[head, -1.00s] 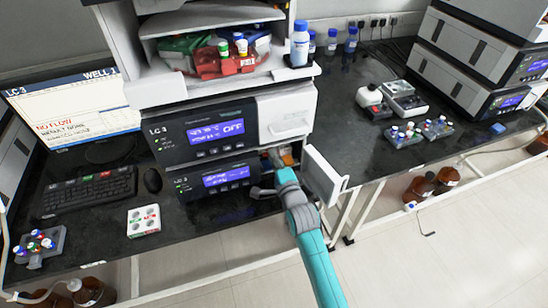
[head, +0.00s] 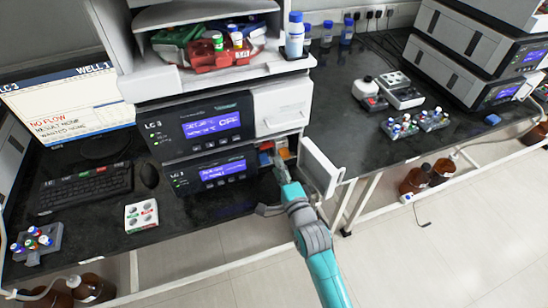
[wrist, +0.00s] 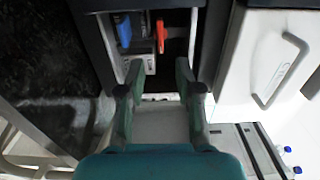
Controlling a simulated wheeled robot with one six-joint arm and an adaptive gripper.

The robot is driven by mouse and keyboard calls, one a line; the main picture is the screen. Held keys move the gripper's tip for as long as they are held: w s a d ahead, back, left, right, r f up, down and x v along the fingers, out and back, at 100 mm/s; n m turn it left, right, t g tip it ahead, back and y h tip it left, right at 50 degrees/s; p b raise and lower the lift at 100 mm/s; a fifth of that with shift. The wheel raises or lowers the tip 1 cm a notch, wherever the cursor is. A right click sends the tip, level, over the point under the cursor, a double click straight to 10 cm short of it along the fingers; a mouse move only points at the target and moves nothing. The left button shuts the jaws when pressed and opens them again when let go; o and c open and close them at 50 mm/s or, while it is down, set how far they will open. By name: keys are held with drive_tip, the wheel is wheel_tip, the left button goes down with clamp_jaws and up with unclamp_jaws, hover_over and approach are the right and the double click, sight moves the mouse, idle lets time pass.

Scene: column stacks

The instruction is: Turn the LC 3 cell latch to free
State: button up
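The lower LC 3 module (head: 190,172) has its bay at the right open, with its white door (head: 320,168) swung out to the right. Inside the bay, the wrist view shows an upright orange-red lever (wrist: 161,36), which looks like the cell latch, and a blue piece (wrist: 124,31) to its left. In the head view the bay's coloured parts are small and partly behind my gripper (head: 281,168). In the wrist view my gripper (wrist: 155,75) is open and empty, its fingers apart just in front of the bay. The lever lies beyond the fingertips, between their lines, untouched.
The open door stands close to the right of my arm. A white pull handle (wrist: 283,70) is at the right in the wrist view.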

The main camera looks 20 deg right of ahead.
drive_tip(key=shift+s, duration=2.15)
drive_tip(key=shift+f, duration=0.1)
drive_tip(key=s+f+n+g, duration=0.1)
drive_tip(key=s+f+n, duration=0.25)
drive_tip(key=s, duration=0.65)
drive_tip(key=s+f+n+g, duration=0.15)
drive_tip(key=s+n, duration=0.35)
drive_tip(key=s, duration=0.6)
drive_tip(key=s+r+n, duration=0.3)
drive_tip(key=s+n, duration=0.2)
drive_tip(key=s, duration=0.4)
drive_tip(key=s+r+n, duration=0.3)
drive_tip(key=s+n, duration=0.1)
drive_tip(key=s, duration=0.6)
drive_tip(key=shift+s+a+n+g, duration=0.25)
drive_tip(key=shift+a+n+g, duration=0.05)
drive_tip(key=shift+n+g, duration=0.05)
